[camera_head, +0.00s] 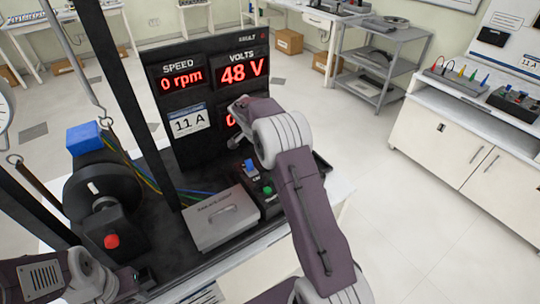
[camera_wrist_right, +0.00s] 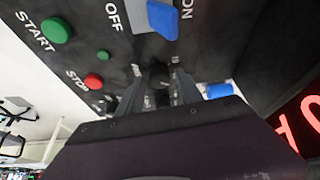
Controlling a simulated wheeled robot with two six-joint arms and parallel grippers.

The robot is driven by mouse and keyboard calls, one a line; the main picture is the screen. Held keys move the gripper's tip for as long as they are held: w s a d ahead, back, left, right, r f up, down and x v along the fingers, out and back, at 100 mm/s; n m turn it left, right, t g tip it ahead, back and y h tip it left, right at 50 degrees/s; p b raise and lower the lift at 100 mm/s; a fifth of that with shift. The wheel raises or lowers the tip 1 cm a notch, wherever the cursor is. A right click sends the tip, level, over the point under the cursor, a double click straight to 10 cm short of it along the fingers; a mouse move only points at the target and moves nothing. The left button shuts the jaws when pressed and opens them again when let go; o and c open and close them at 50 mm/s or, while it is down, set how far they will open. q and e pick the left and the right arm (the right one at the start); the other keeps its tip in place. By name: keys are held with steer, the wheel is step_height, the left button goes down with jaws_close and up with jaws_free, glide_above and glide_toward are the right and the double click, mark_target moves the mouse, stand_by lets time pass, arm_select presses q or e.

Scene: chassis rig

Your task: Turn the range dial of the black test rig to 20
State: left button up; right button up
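The black test rig (camera_head: 190,60) stands on a bench and shows 0 rpm, 48 V and a partly hidden third readout. In the right wrist view a small black knob (camera_wrist_right: 158,74), apparently the range dial, sits on the dark control panel; its setting is not readable. My right gripper (camera_wrist_right: 158,88) is open, its two dark fingers on either side of the knob; I cannot tell whether they touch it. In the head view my right wrist hides the dial. My left arm (camera_head: 85,278) is low at the left; its fingers are not clear.
Near the knob are a blue switch (camera_wrist_right: 163,19), a green START button (camera_wrist_right: 56,30) and a red stop button (camera_wrist_right: 93,81). A grey box (camera_head: 220,218), coloured wires and a red-button motor unit (camera_head: 111,241) stand left of the control box. Hanging hooks are at far left.

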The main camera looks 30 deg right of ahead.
steer(key=shift+a+r, duration=0.1)
steer(key=shift+r, duration=0.05)
steer(key=v, duration=0.8)
steer(key=shift+a+r, duration=0.15)
steer(key=shift+r, duration=0.2)
steer(key=shift+s+p, duration=0.1)
steer(key=shift+p, duration=0.2)
step_height(320, 180, up, 4)
steer(key=s+a+n+y+p, duration=0.25)
steer(key=s+a, duration=0.25)
steer(key=s, duration=0.5)
steer(key=s+a+f+n+y, duration=0.1)
steer(key=s+a+f+n, duration=0.2)
steer(key=s+f+n, duration=0.2)
steer(key=s+a+f+n+y, duration=0.1)
steer(key=s+a+f+n, duration=0.2)
steer(key=s+f+n, duration=0.3)
steer(key=s+n, duration=0.2)
steer(key=s, duration=0.2)
steer(key=shift+f, duration=0.2)
